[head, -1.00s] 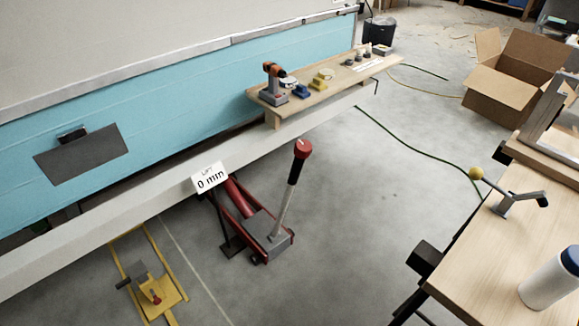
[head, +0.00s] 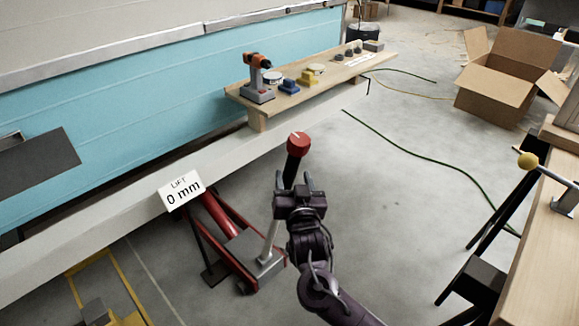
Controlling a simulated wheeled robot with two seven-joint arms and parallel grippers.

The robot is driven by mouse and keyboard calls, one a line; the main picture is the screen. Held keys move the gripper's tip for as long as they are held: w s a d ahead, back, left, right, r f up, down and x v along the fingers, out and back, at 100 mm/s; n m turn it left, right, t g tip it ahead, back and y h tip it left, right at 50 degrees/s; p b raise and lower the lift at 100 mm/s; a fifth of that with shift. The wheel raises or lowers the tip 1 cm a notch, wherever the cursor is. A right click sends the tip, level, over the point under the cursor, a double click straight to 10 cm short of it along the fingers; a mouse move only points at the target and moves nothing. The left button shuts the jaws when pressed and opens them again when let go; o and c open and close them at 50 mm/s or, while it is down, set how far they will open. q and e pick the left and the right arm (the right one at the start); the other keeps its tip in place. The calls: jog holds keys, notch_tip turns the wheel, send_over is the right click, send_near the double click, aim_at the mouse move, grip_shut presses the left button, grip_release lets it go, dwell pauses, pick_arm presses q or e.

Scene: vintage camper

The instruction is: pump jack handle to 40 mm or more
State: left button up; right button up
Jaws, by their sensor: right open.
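The red floor jack (head: 222,222) stands on the concrete beside the camper's white side rail. Its handle has a silver shaft, a black grip and a red knob (head: 299,144), and leans up and slightly right. A white sign on the rail reads "LIFT 0 mm" (head: 181,190). My right gripper (head: 293,181) is open at the black grip, its fingers pointing up the picture around or just in front of the handle. I cannot tell whether it touches. The gripper hides the lower grip and part of the shaft. My left gripper is out of view.
A wooden shelf (head: 330,75) with an orange drill (head: 257,78) and small items juts out behind the handle. A workbench (head: 540,250) stands at the right. A cardboard box (head: 505,75) and green hose (head: 430,155) lie on the floor. Floor between jack and bench is fairly clear.

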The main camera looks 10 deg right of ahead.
jog(key=w+b, duration=0.1)
jog(key=w, duration=0.5)
jog(key=shift+d, duration=0.2)
jog(key=shift+c, duration=0.4)
grip_shut()
